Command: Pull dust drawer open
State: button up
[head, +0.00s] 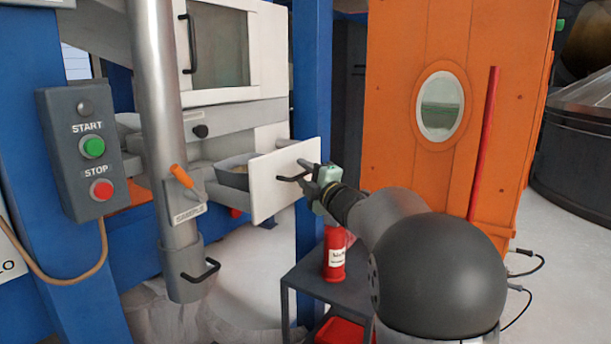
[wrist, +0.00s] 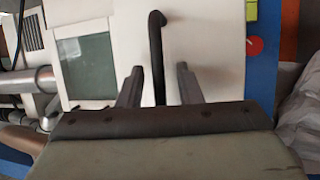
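The dust drawer stands out from the machine; its white front panel (head: 284,180) and the grey tray (head: 232,176) behind it show in the head view. A dark bar handle (head: 291,179) is on the panel. My gripper (head: 308,182) is at this handle, at the panel's right side. In the wrist view the handle (wrist: 158,55) runs between the two fingers of my gripper (wrist: 158,85), with a visible gap on each side. The fingers are open around the bar. The handle's lower end is hidden by my gripper.
A blue column (head: 306,100) stands close behind the drawer. A metal pipe (head: 160,110) with an orange-handled lever (head: 182,177) hangs to the left. A dark table (head: 320,284) with a red canister (head: 335,254) stands below my arm. An orange housing (head: 400,100) is at the right.

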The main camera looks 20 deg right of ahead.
jog(key=shift+s, duration=0.1)
jog(key=v, duration=1.7)
jog(key=s+a+m+g+h+p, duration=0.2)
jog(key=s+a+m+g+p, duration=0.2)
jog(key=s+m+g+p, duration=0.2)
jog(key=s+a+f+m+g+h+p, duration=0.1)
jog(key=s+a+m+g+h+p, duration=0.1)
jog(key=s+a+m+g+p, duration=0.3)
jog(key=s+a+f+m+g+h+p, duration=0.1)
jog(key=s+a+m+g+h+p, duration=0.1)
jog(key=s+a+m+g+p, duration=0.2)
jog(key=s+m+g+p, duration=0.3)
jog(key=s+m+p, duration=0.2)
jog(key=s+p, duration=0.3)
jog(key=shift+s+a+f+g, duration=0.2)
jog(key=shift+s+a+g, duration=0.1)
jog(key=shift+s, duration=1.35)
